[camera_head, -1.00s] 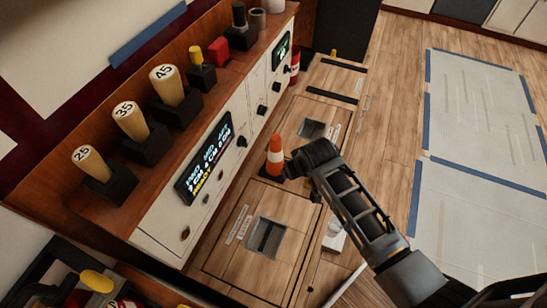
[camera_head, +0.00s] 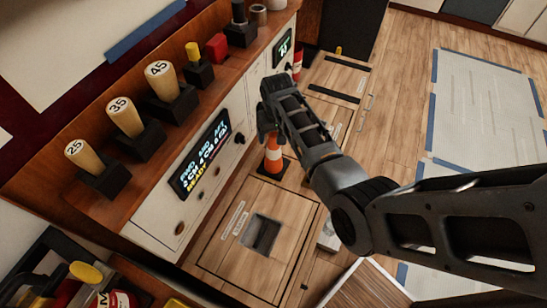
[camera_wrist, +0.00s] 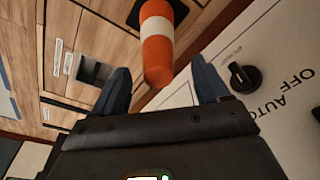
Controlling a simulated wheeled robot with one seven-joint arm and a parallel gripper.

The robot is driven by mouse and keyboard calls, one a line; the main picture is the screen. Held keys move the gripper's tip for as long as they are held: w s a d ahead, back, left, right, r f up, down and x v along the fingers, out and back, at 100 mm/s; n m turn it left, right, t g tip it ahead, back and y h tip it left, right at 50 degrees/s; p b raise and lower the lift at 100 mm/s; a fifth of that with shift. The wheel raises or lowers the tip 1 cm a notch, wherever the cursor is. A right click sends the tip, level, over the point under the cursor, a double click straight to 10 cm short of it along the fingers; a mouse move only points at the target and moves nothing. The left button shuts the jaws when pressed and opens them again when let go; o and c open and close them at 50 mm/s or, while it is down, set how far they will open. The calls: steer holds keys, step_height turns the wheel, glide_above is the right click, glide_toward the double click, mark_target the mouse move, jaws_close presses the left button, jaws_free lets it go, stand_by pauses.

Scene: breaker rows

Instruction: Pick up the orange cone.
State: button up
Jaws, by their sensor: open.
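In the wrist view the cone (camera_wrist: 157,45) lies between the two fingers of my gripper (camera_wrist: 160,68). The gripper is open, with a gap visible between the cone and each finger; contact is not visible.
The white panel (camera_head: 215,205) with a display and knobs stands left of the cone. Numbered wooden handles (camera_head: 125,118) rise above it. Another red-and-white object (camera_head: 297,64) stands farther back. Wooden counter with a recessed pull (camera_head: 262,232) lies in front.

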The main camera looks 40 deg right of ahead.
mark_target(274, 152)
steer(key=f, duration=0.3)
steer(key=shift+w+d+f, duration=0.2)
steer(key=shift+c, duration=0.4)
jaws_close()
